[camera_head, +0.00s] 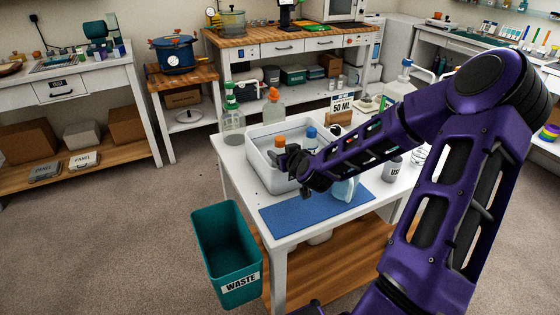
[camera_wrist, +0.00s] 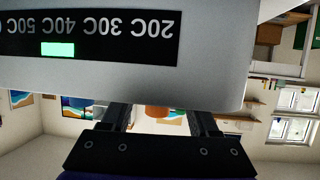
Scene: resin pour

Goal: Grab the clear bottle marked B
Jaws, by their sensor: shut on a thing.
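A pale bath tray (camera_head: 262,173) stands on the white table. An orange-capped bottle (camera_head: 279,143) and a blue-capped bottle (camera_head: 311,134) stand in it. My gripper (camera_head: 286,156) reaches over the tray to the orange-capped bottle and is shut on it. In the wrist view the orange cap (camera_wrist: 157,112) shows between the fingers, above the tray's rim. The tray's wall (camera_wrist: 210,75), with an upside-down temperature strip, fills much of that view and hides the bottle's body. No letter B is readable on either bottle.
A blue mat (camera_head: 300,216) lies at the table's front. A green-capped bottle (camera_head: 232,118) and another orange-capped bottle (camera_head: 273,106) stand behind the tray. A grey cup (camera_head: 392,170) is to the right. A teal waste bin (camera_head: 225,250) stands on the floor.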

